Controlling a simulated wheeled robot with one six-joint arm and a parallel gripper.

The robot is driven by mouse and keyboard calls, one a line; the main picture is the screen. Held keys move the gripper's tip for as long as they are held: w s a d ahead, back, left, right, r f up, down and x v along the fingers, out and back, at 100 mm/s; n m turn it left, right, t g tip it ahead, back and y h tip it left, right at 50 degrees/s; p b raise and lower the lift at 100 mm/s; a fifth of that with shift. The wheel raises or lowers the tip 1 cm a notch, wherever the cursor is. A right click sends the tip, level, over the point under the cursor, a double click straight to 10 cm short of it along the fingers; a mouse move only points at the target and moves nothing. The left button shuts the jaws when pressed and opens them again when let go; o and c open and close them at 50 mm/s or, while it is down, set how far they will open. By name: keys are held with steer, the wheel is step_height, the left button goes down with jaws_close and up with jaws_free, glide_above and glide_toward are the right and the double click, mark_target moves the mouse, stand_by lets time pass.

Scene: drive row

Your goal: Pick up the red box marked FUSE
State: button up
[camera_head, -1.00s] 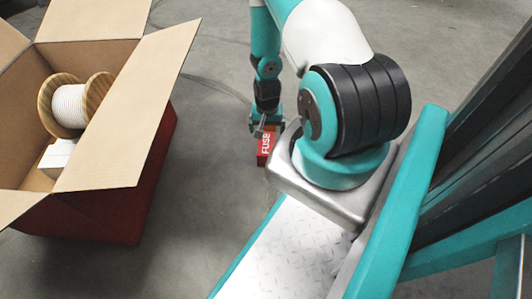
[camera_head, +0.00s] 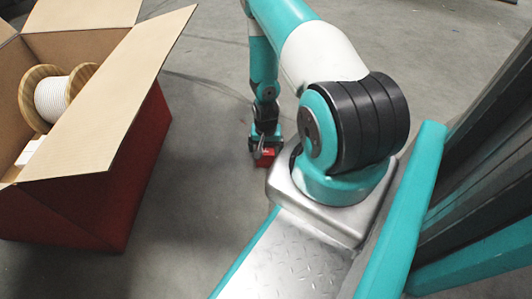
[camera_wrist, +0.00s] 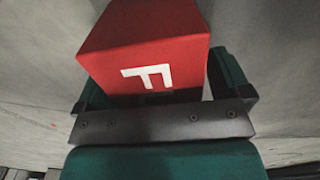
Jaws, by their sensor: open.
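The red box marked FUSE (camera_head: 266,159) is on the concrete floor in the head view, partly hidden by my gripper and arm base. In the wrist view the red box (camera_wrist: 150,45) is large and close, with a white letter F showing on its near face. My gripper (camera_head: 263,148) is down at the box in the head view. In the wrist view my gripper (camera_wrist: 165,95) is open, with one dark finger on each side of the box. A gap shows between the box and the right finger; the contact on the left is unclear.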

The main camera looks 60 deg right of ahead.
steer(key=shift+r, duration=0.1)
steer(key=c, duration=1.1)
